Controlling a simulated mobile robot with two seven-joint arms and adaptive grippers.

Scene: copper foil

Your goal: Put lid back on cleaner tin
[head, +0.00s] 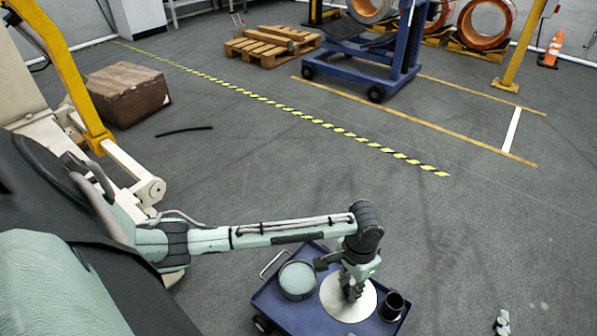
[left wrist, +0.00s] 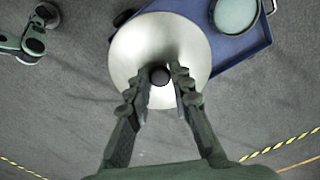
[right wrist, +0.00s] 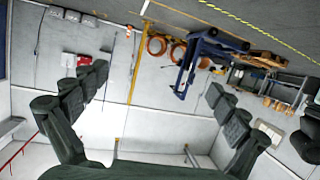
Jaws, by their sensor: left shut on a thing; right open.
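The lid (head: 335,305) is a pale, round metal disc with a dark central knob (left wrist: 159,76). My left gripper (head: 353,292) points down over the lid and is shut on its knob; the lid also fills the middle of the left wrist view (left wrist: 135,50). In the head view the lid overlaps the blue cart; whether it touches the cart top cannot be told. The cleaner tin (head: 297,279) stands uncovered on the cart, left of the lid, with a pale greenish top; it also shows in the left wrist view (left wrist: 236,14). My right gripper (right wrist: 160,92) is open and empty, away from the cart.
The blue cart (head: 266,302) has a handle at its left. A black cup (head: 392,306) stands right of the lid. Open grey floor surrounds the cart. A brown box (head: 127,93), wooden pallet (head: 272,45) and blue lift stand (head: 365,62) are farther back.

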